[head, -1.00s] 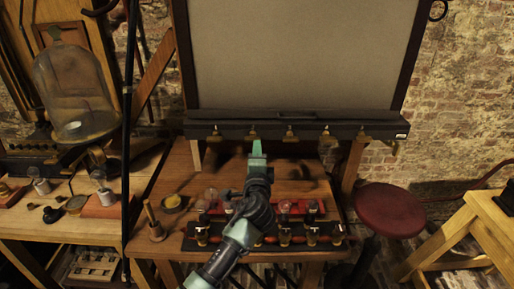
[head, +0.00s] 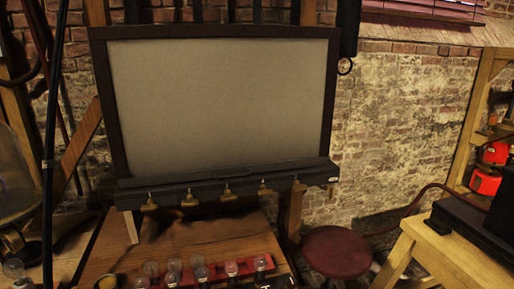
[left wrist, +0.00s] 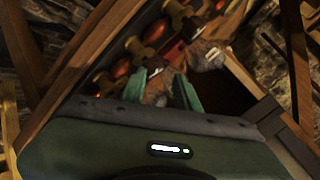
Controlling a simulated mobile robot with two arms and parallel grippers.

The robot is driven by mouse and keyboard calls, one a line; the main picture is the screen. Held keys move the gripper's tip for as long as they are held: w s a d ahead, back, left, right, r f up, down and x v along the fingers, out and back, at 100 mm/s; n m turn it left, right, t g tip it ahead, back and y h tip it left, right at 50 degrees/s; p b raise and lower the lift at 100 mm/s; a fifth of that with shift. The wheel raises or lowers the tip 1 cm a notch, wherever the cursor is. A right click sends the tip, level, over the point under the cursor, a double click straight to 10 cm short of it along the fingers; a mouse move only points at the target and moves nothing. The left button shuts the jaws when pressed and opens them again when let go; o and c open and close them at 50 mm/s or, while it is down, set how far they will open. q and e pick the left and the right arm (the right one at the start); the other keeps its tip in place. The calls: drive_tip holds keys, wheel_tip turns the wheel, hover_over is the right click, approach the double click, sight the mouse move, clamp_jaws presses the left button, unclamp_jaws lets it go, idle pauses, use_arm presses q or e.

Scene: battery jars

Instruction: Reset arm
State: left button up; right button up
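My left gripper (left wrist: 163,88) shows in the left wrist view as two green fingers spread apart, with a visible gap and nothing clearly held between them. Beyond the fingers is a row of battery jars (left wrist: 133,46) with orange-red and brass parts, and a clear glass piece (left wrist: 207,57) to the right. In the head view neither gripper shows. Glass jars (head: 198,270) stand along a red rack (head: 217,273) on the wooden bench (head: 225,232), at the bottom edge.
A dark-framed grey board (head: 215,98) stands behind the bench, with a dark ledge (head: 225,183) and several brass hooks below it. A round red stool (head: 336,252) is right of the bench. A wooden table (head: 450,248) is at the lower right.

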use_arm(q)
drive_tip(key=s+d+f+n+g+h, duration=0.1)
drive_tip(key=s+f+n+g+h, duration=0.15)
drive_tip(key=s, duration=1.05)
drive_tip(key=s+d+f+n+g+h, duration=0.2)
drive_tip(key=s+f+n+g, duration=0.15)
drive_tip(key=s, duration=0.85)
wheel_tip(320, 180, down, 27)
drive_tip(key=s+m+g, duration=0.1)
drive_tip(key=s+g, duration=0.1)
drive_tip(key=s, duration=0.1)
drive_tip(key=s+a+f+g, duration=0.1)
drive_tip(key=s+a+f, duration=0.2)
drive_tip(key=s+f, duration=1.3)
drive_tip(key=shift+s+b, duration=0.2)
drive_tip(key=shift+b, duration=0.2)
